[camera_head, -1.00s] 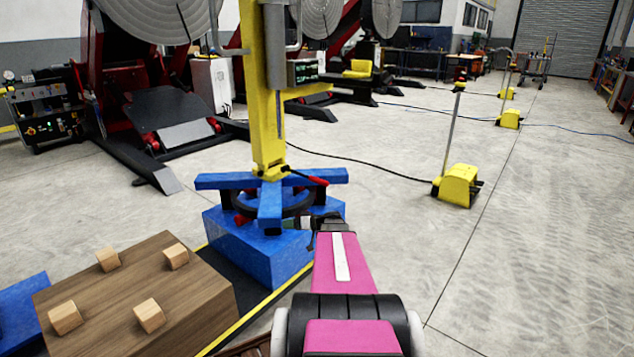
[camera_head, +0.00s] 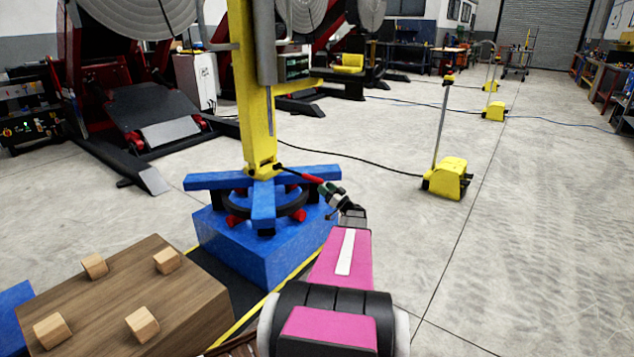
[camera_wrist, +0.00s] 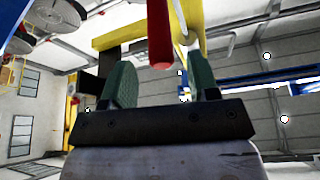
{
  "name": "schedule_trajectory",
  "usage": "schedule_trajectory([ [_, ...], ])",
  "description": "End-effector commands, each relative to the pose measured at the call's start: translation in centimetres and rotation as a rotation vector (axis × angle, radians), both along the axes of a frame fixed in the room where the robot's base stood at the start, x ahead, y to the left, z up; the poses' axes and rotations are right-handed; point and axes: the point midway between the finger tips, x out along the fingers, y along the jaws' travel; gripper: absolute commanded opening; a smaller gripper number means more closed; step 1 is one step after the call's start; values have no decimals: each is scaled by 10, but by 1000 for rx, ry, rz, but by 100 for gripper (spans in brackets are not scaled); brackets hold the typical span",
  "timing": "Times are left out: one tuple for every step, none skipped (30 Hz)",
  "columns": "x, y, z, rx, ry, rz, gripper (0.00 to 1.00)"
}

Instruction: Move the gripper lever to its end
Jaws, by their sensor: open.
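The lever with a red grip (camera_head: 303,177) sticks out to the right from the foot of the yellow column (camera_head: 258,110), just above the blue cross-shaped base. My gripper (camera_head: 326,190) is at the outer end of the red grip, its green fingers pointing up and left toward it. In the wrist view the red grip (camera_wrist: 159,32) comes down from the top between the two green fingers, with its end visible. The fingers (camera_wrist: 163,82) stand wide apart, with a gap on both sides of the grip. I cannot tell whether the fingertips overlap the grip.
The blue block (camera_head: 265,255) stands below the column. A wooden block with pegs (camera_head: 135,300) is at the lower left. A yellow foot unit with a post (camera_head: 448,178) stands to the right, with a black cable on the floor. Open floor lies at the right.

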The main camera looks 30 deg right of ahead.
Motion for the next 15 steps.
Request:
schedule_trajectory([
  [10,3,3,-1,1,1,55],
  [15,4,5,-1,0,2,55],
  [20,6,7,0,1,2,55],
  [24,8,9,0,1,2,55],
  [28,9,11,0,1,1,55],
  [33,10,13,0,1,1,55],
  [36,11,14,0,1,1,55],
  [39,12,16,0,1,1,55],
  [42,13,17,0,1,1,55],
  [44,14,18,0,1,1,55],
  [45,15,19,0,1,1,55],
  [47,15,20,0,1,1,55],
  [48,16,20,1,1,1,55],
  [49,16,20,1,1,1,55],
  [49,16,21,1,1,1,55],
])
